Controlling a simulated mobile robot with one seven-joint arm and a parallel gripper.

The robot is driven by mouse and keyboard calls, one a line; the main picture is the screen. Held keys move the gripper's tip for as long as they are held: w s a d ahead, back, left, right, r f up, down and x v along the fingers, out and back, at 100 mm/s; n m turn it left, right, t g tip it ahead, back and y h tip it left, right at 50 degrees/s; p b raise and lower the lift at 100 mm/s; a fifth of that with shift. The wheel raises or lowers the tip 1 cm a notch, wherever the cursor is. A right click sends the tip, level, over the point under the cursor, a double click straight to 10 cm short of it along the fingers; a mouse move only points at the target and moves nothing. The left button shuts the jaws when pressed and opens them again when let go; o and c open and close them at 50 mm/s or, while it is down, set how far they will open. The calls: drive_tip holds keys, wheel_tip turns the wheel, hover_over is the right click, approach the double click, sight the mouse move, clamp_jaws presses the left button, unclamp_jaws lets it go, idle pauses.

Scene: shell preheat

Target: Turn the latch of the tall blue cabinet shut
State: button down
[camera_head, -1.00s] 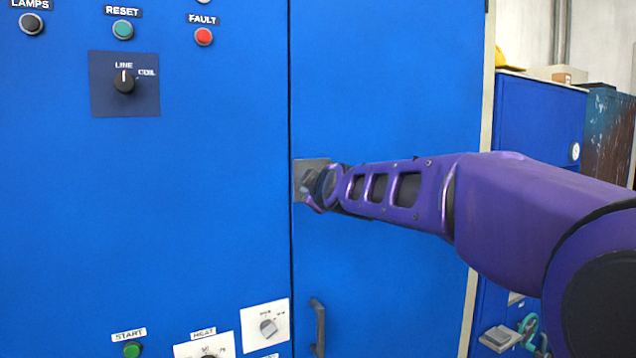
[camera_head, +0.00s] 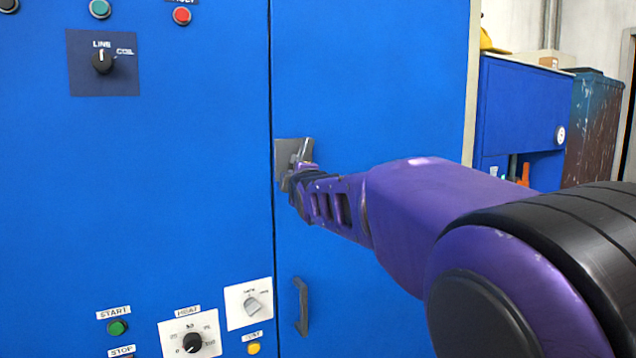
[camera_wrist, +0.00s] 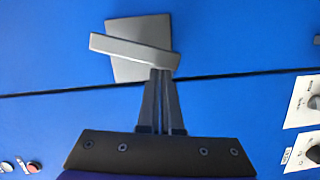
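The tall blue cabinet (camera_head: 380,90) fills most of the head view. Its latch sits on a grey square plate (camera_wrist: 125,72) on the right door, beside the vertical seam. The grey bar handle (camera_wrist: 125,48) of the latch lies slightly slanted to the seam in the wrist view; in the head view it stands near upright, partly hidden by my gripper. My gripper (camera_wrist: 161,72) is shut, its fingers together with no part of the handle between them. The fingertips are at the edge of the bar near one end; I cannot tell whether they touch.
A dark pull handle (camera_head: 301,306) is below the latch. Knob panels (camera_head: 249,304) and buttons are on the cabinet left of the seam. A smaller blue cabinet (camera_head: 520,105) stands at the right. My arm crosses the lower right of the head view.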

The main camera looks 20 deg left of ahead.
drive_tip(key=shift+w+d+f+n+b, duration=0.3)
drive_tip(key=shift+n+b, duration=0.2)
drive_tip(key=shift+b, duration=0.75)
drive_tip(key=shift+f, duration=0.1)
